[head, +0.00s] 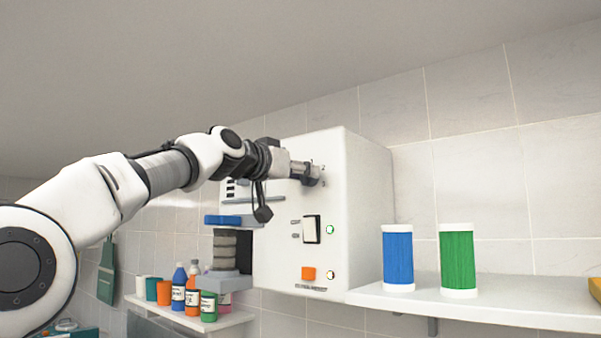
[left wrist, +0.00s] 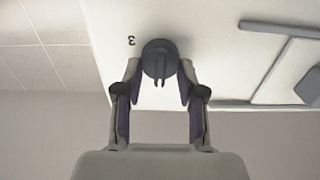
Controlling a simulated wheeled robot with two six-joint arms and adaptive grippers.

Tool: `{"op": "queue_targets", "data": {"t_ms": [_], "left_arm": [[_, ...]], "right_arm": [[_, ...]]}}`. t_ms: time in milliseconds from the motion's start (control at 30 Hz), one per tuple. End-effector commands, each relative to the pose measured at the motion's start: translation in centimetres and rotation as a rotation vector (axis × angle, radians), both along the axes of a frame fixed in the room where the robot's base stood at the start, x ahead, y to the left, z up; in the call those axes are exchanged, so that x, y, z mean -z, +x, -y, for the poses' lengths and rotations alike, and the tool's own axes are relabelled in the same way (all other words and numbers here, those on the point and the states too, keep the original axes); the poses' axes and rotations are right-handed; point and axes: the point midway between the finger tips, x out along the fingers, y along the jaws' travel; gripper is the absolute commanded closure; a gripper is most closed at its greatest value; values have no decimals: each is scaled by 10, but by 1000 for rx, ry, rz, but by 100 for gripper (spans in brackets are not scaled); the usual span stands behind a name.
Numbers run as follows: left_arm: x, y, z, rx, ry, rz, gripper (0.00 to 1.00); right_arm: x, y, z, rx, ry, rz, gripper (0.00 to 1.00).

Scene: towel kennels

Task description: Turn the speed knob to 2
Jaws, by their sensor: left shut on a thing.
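The speed knob (left wrist: 160,59) is a dark round knob on the front of a white machine. In the left wrist view it sits between the two fingertips of my left gripper (left wrist: 158,78), which is shut on it. A printed digit, looking like a 3, shows beside the knob. In the head view my left gripper (head: 306,173) reaches the upper front of the white machine (head: 345,215) and hides most of the knob. I cannot tell the knob's setting. My right gripper is not in view.
Below the knob are a rocker switch (head: 312,229) and an orange button (head: 308,273). A shelf (head: 480,305) at the right holds a blue roll (head: 398,258) and a green roll (head: 457,260). Several bottles (head: 192,290) stand on a lower shelf at the left.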

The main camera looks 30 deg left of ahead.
Motion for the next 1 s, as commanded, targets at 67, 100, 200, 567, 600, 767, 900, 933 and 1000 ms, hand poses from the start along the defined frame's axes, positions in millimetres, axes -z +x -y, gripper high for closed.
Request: {"op": "queue_targets", "data": {"t_ms": [67,100,200,567,600,767,900,933,1000], "left_arm": [[1,1,0,0,14,-2,95],[1,1,0,0,25,-1,95],[2,1,1,1,61,2,95],[3,1,2,0,319,22,95],[3,1,2,0,357,25,95],[3,1,3,-1,509,37,95],[3,1,3,-1,640,47,95],[3,1,4,-1,667,49,95],[3,1,4,-2,729,55,95]], "right_arm": [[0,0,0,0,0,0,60],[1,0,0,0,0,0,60],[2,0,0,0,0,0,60],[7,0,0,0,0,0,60],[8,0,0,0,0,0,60],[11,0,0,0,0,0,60],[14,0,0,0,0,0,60],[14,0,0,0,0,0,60],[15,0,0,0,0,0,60]]}}
